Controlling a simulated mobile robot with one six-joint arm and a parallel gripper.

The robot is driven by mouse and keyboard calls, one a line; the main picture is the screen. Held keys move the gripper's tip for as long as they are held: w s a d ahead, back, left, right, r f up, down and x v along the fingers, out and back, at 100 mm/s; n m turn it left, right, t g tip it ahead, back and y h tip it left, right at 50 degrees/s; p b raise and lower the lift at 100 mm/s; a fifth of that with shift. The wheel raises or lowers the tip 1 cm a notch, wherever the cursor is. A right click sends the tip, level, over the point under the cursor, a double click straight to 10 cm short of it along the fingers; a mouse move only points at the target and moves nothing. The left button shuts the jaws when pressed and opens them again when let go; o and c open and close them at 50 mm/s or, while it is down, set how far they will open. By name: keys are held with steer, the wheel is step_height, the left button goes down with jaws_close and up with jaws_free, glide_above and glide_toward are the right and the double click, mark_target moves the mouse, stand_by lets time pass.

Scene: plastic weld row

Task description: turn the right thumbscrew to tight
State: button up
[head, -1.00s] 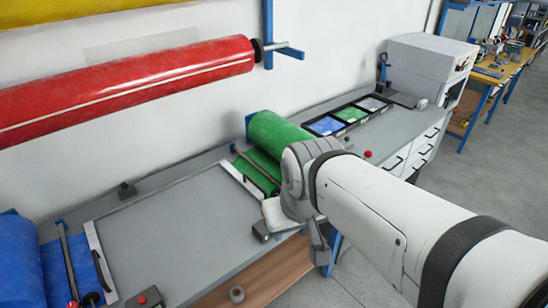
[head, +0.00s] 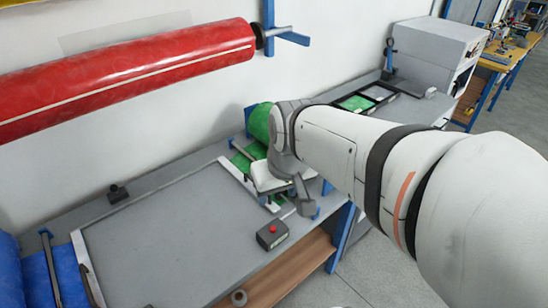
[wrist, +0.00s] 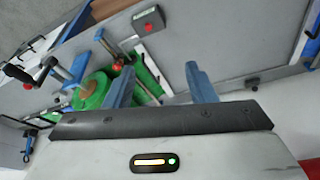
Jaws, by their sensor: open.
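A dark box with a red button (head: 272,235) stands at the front edge, close to my gripper. The grey bench top (head: 165,235) is clear in the middle. A blue roll (head: 12,262) is at the left. A red roll (head: 130,75) hangs on the wall. Trays lie behind my arm.

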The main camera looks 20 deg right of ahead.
steer(key=shift+t, duration=0.4)
steer(key=w+d+f+b, duration=0.3)
steer(key=w+d+f, duration=0.2)
steer(key=w+f, duration=0.2)
steer(key=w+d+f+b, duration=0.3)
steer(key=w+d+f, duration=0.2)
steer(key=w+f, duration=0.3)
steer(key=w+d+f+b, duration=0.4)
steer(key=w+d+f, duration=0.1)
steer(key=w+f, duration=0.2)
steer(key=shift+w+d+f, duration=0.1)
steer(key=shift+f, duration=0.35)
steer(key=shift+w+d+f, duration=0.1)
steer(key=shift+f, duration=0.35)
steer(key=shift+w+f, duration=0.2)
steer(key=shift+f, duration=0.25)
